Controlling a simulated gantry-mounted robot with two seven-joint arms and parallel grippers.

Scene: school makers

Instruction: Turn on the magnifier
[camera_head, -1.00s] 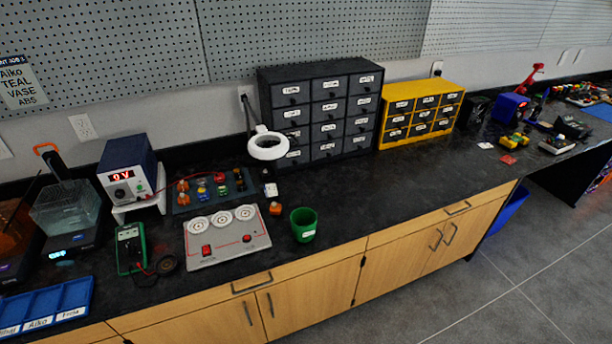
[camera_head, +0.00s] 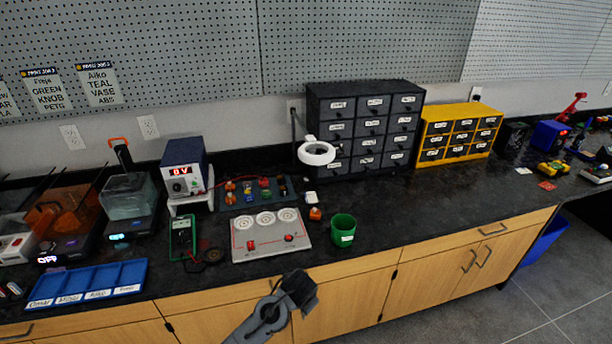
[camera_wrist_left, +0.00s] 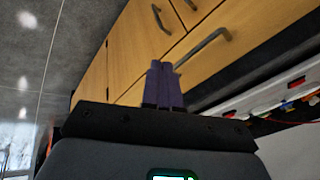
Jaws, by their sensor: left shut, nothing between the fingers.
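The magnifier (camera_head: 317,153) is a white ring head on a dark arm, standing at the back of the counter in front of the dark drawer cabinet. I cannot make out a switch or whether its light is on. My left gripper (camera_head: 302,290) is low in the head view, in front of the wooden cabinet doors and well apart from the magnifier. In the left wrist view its purple fingers (camera_wrist_left: 163,84) are together with nothing between them. The magnifier is not seen in that view. My right gripper is not in view.
A green cup (camera_head: 343,231) and a grey panel with red switches (camera_head: 270,238) stand between the counter's front edge and the magnifier. A power supply (camera_head: 186,168) is to the left. A yellow drawer unit (camera_head: 458,132) is to the right. Counter right of the cup is clear.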

